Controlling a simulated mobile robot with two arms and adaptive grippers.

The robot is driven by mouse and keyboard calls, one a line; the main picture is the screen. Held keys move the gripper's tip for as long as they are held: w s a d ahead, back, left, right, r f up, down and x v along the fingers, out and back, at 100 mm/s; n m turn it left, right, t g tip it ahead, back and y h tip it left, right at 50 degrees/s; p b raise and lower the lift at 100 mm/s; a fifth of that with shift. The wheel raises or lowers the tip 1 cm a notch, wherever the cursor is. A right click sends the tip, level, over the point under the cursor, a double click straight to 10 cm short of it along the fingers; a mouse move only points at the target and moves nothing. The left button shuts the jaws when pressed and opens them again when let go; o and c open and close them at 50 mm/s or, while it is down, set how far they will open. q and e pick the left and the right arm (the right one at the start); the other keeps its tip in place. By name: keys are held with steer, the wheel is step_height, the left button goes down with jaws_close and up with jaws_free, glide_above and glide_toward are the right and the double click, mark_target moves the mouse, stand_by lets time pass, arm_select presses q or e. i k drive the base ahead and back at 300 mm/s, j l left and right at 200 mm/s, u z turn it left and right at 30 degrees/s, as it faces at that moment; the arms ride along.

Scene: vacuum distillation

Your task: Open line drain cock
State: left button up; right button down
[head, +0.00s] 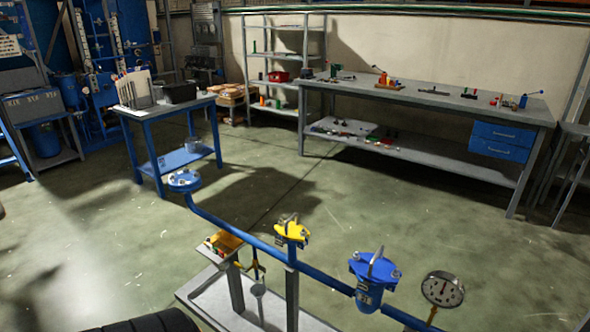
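A blue pipe line (235,227) runs from a flanged end (184,181) at centre left down to the lower right. A small dark fitting with a yellowish part, seemingly the drain cock (255,267), hangs under the pipe at lower centre. It is small, and I cannot tell its handle position. A grey round cup or funnel (258,290) is below it. A yellow-topped fitting (292,231) sits on the pipe just right of the cock. Neither of my grippers shows in the head view.
A blue strainer-like vessel (372,283) and a dial gauge (443,289) stand farther right on the line. Grey posts (292,300) rise from a grey tray (205,292). A small orange bin (224,243) sits left of the cock. A blue-legged table (150,152) and long workbench (430,96) stand behind; open floor lies between.

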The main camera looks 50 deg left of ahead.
mark_target(236, 264)
steer(key=u, duration=1.55)
